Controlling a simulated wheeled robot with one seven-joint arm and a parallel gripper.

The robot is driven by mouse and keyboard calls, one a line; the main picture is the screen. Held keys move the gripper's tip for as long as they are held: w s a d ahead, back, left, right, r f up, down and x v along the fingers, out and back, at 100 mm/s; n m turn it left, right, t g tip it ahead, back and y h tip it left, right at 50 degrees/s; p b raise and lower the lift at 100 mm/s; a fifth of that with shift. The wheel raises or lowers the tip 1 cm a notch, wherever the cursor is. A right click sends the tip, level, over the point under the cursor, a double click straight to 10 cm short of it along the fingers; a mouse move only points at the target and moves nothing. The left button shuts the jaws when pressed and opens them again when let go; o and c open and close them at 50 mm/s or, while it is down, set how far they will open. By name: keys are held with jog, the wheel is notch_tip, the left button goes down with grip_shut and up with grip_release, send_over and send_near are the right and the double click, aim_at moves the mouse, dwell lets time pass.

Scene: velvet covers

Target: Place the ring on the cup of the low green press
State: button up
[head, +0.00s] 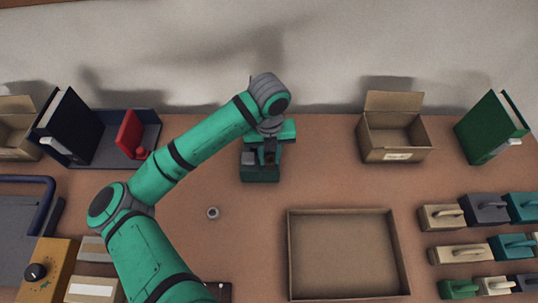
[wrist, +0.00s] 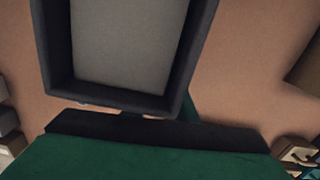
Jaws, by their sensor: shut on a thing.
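The low green press (head: 260,174) stands at the back centre of the table, partly covered by my arm. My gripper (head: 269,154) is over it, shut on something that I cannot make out. A small grey ring (head: 213,213) lies on the bare table, left of and nearer than the press. The wrist view shows a dark-rimmed grey panel (wrist: 128,45) and a dark green body (wrist: 150,158) close below it. I cannot tell which parts these are. The press's cup cannot be made out.
An empty shallow tray (head: 345,210) lies right of centre. An open carton (head: 394,140) and a green binder (head: 491,130) stand behind it. Several handled blocks (head: 487,210) fill the right side. A black binder (head: 70,130) and a red piece (head: 131,135) stand back left.

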jog(key=shift+f, duration=0.35)
jog(key=shift+f, duration=0.1)
